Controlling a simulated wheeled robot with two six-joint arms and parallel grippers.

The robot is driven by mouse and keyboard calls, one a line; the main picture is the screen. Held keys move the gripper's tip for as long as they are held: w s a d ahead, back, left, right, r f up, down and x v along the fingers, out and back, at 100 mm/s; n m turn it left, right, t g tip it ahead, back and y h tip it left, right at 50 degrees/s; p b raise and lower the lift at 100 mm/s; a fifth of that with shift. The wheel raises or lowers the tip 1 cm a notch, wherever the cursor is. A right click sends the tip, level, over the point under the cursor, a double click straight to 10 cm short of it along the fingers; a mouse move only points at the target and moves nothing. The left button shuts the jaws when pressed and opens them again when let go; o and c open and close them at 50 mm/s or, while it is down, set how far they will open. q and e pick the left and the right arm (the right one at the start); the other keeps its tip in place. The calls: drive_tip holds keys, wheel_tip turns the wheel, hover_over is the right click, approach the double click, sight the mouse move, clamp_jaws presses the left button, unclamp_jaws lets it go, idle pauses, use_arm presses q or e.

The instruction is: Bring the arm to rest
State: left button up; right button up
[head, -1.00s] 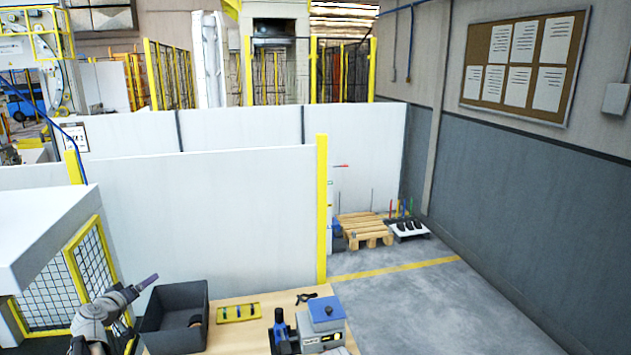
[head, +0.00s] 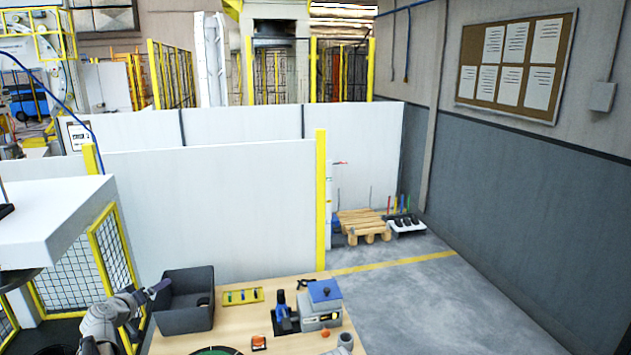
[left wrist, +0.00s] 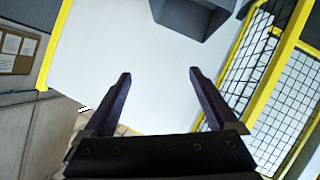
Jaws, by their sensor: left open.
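My left gripper (head: 160,288) is at the lower left of the head view, raised beside the left wall of the dark grey bin (head: 186,318). In the left wrist view its two dark fingers (left wrist: 160,78) stand apart with nothing between them. The bin also shows at the top of the left wrist view (left wrist: 192,14), beyond the fingertips. My right gripper is in neither view.
The wooden table (head: 262,322) holds a yellow tray (head: 242,296), a blue and grey machine (head: 322,305), a small orange item (head: 258,342) and a dark round thing (head: 215,351) cut off at the edge. A yellow-framed mesh fence (head: 75,275) stands left. A white partition (head: 210,205) stands behind.

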use_arm(q)
drive_tip(key=s+d+f+m+g+h, duration=0.1)
drive_tip(key=s+d+f+m+g, duration=0.25)
drive_tip(key=d, duration=0.55)
drive_tip(key=s+d+f+g, duration=0.2)
drive_tip(key=s+d+f, duration=0.2)
drive_tip(key=s+d, duration=0.3)
drive_tip(key=s+d+f+m+g+h, duration=0.1)
drive_tip(key=s+d+f+m+g, duration=0.15)
drive_tip(key=d, duration=0.75)
drive_tip(key=s+d+f+g+y, duration=0.1)
drive_tip(key=s+d+f+g, duration=0.1)
drive_tip(key=s, duration=0.4)
drive_tip(key=s+d+f+g+y, duration=0.2)
drive_tip(key=s+g, duration=0.1)
drive_tip(key=s, duration=0.3)
drive_tip(key=s+d+f+m+b, duration=0.3)
drive_tip(key=s+d+f+b, duration=0.2)
drive_tip(key=d+f+b, duration=0.4)
drive_tip(key=shift+d+m+g+y+b, duration=0.3)
drive_tip(key=shift+d+m+b, duration=0.1)
drive_tip(key=shift+d+b, duration=0.15)
drive_tip(key=shift+s+f, duration=0.1)
drive_tip(key=shift+f, duration=0.05)
